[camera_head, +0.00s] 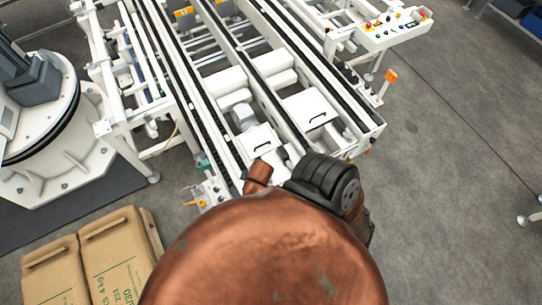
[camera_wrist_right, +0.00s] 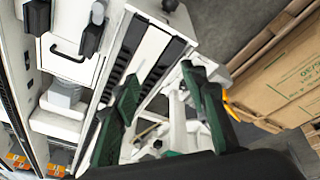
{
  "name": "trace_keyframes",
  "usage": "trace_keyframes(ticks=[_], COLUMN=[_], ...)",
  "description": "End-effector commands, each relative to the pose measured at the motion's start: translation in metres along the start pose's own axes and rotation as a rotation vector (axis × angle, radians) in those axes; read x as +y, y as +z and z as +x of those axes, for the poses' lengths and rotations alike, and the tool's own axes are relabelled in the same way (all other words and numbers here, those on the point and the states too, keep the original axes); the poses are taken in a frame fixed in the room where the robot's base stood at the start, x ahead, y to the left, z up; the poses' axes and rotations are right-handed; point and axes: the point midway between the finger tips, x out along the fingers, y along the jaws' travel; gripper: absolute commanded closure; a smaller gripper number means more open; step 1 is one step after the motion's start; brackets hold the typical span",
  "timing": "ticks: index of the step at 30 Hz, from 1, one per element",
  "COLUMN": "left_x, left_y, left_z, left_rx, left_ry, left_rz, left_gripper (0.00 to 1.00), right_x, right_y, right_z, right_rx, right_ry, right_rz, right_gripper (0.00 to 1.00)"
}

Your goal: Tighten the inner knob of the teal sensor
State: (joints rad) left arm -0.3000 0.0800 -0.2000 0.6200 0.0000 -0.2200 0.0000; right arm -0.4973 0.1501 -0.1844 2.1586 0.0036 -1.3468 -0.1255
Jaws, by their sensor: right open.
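The teal sensor (camera_head: 203,164) is a small teal block on the near left end of the white conveyor frame in the head view. Its knobs are too small to make out there. My right gripper (camera_wrist_right: 160,74) shows in its wrist view with two dark green fingers spread apart, open and empty. A white rail and dark slotted strip lie behind the fingers. I cannot clearly pick out the teal sensor or its inner knob in that view; the right finger may cover part of it. My left gripper is not in view.
The conveyor (camera_head: 376,128) fills the centre, with white handled covers (camera_head: 310,110). An orange sensor (camera_head: 390,76) stands at its right. Grey floor is clear at right.

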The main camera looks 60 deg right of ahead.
Motion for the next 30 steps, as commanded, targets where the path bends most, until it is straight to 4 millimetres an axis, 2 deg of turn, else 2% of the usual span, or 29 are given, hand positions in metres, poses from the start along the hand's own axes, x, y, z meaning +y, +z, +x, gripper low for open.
trace_keyframes(ticks=[5,10,30], left_x=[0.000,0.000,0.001], left_y=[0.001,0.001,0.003], left_z=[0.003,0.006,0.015], left_rx=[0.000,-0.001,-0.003], left_ry=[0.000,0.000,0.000], left_rz=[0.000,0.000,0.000], left_gripper=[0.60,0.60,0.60], right_x=[0.004,0.001,-0.024], right_y=[0.025,0.040,0.098], right_z=[0.026,0.054,0.165], right_rx=[-0.030,-0.047,-0.092], right_ry=[0.005,0.003,-0.018], right_rz=[0.136,0.178,0.168], right_gripper=[0.60,0.60,0.60])
